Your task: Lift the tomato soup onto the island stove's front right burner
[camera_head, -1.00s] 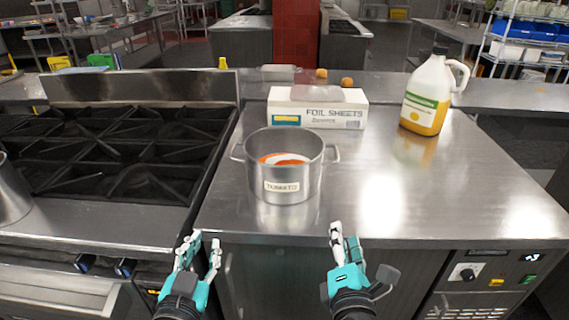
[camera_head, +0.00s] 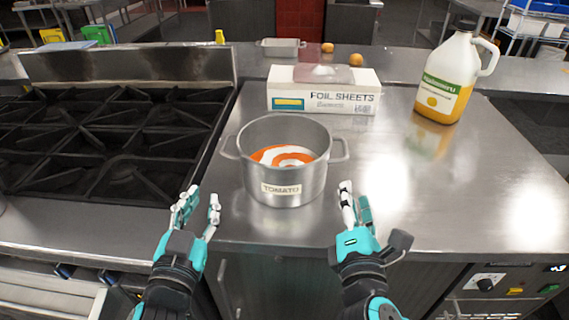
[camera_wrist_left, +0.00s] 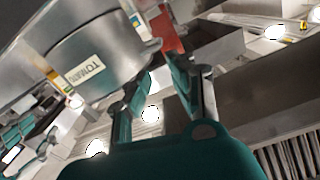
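The tomato soup pot (camera_head: 284,185) is a steel pot with two side handles and a "TOMATO" label; orange soup with a white swirl shows inside. It stands upright on the steel counter, right of the island stove (camera_head: 110,140). My left gripper (camera_head: 198,205) is open and empty, in front of and left of the pot. My right gripper (camera_head: 355,203) is open and empty, in front of and right of the pot. Neither touches the pot. In the left wrist view the pot (camera_wrist_left: 100,50) is beyond the open left fingers (camera_wrist_left: 160,95). The stove's visible grates are empty.
A foil sheets box (camera_head: 325,97) with a clear container on top stands behind the pot. A jug with yellow liquid (camera_head: 445,80) stands at the back right. A metal tray (camera_head: 281,47) and two round orange-brown items lie further back. The counter right of the pot (camera_head: 450,190) is clear.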

